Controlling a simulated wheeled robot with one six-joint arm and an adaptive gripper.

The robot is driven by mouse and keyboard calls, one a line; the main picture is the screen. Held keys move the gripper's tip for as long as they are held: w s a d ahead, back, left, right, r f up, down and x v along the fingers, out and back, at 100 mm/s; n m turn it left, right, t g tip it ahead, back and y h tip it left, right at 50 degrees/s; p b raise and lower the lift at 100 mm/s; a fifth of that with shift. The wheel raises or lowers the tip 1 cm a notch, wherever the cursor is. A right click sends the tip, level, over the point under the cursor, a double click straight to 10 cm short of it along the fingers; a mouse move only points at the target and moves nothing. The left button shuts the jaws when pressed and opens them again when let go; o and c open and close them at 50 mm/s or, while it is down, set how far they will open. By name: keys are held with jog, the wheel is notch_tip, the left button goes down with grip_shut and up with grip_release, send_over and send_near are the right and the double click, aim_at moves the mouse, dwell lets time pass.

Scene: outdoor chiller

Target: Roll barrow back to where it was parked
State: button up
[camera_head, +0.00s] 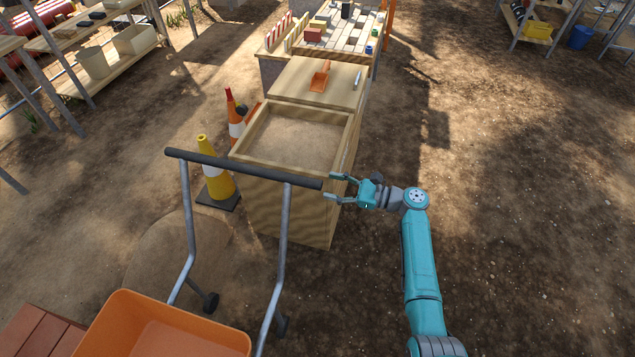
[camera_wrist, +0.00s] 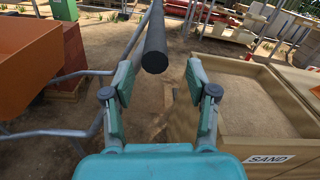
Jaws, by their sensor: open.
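The barrow has an orange tub (camera_head: 165,325), grey tube legs and a dark handle bar (camera_head: 243,169). It stands at the lower left in the head view; its tub (camera_wrist: 28,60) is at the left in the wrist view. My gripper (camera_head: 332,187) is open at the right end of the handle bar. In the wrist view the bar's dark end (camera_wrist: 154,60) shows between the two spread fingers (camera_wrist: 160,75), with a gap on both sides. A round paler patch (camera_head: 170,262) lies on the ground behind the handle; I cannot tell whether it marks a parking spot.
A wooden sand bin (camera_head: 290,215), labelled SAND in the wrist view (camera_wrist: 268,159), stands close by my gripper. Yellow (camera_head: 217,178) and orange (camera_head: 235,120) cones stand left of it. Open dirt (camera_head: 530,210) spreads to the right.

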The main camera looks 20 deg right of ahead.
jog(key=shift+v, duration=2.15)
jog(key=s+a+f+n+h, duration=0.1)
jog(key=s+a+f+h, duration=0.25)
jog(key=s+f, duration=0.35)
jog(key=s+a+f+n+h, duration=0.1)
jog(key=s+a+f+h, duration=0.3)
jog(key=f, duration=0.4)
jog(key=s+a+f+n+h, duration=0.2)
jog(key=s, duration=0.5)
jog(key=s+a+f+n+h, duration=0.1)
jog(key=s+f+n+h, duration=0.1)
jog(key=s, duration=0.5)
jog(key=s+r+n+h, duration=0.2)
jog(key=s+r+n, duration=0.15)
jog(key=s, duration=0.45)
jog(key=s+r+n+t, duration=0.1)
jog(key=s+r+n, duration=0.3)
jog(key=r, duration=0.4)
jog(key=s+r+n+t, duration=0.1)
jog(key=s+r+n, duration=0.4)
jog(key=r, duration=0.3)
jog(key=s+r+n+t+h, duration=0.1)
jog(key=s+r+n+t, duration=0.1)
jog(key=s+r+n, duration=0.2)
notch_tip(320, 180, up, 4)
jog(key=shift+s+d+f, duration=0.1)
jog(key=shift+s+d, duration=0.35)
jog(key=shift+s, duration=0.05)
jog(key=shift+n, duration=0.25)
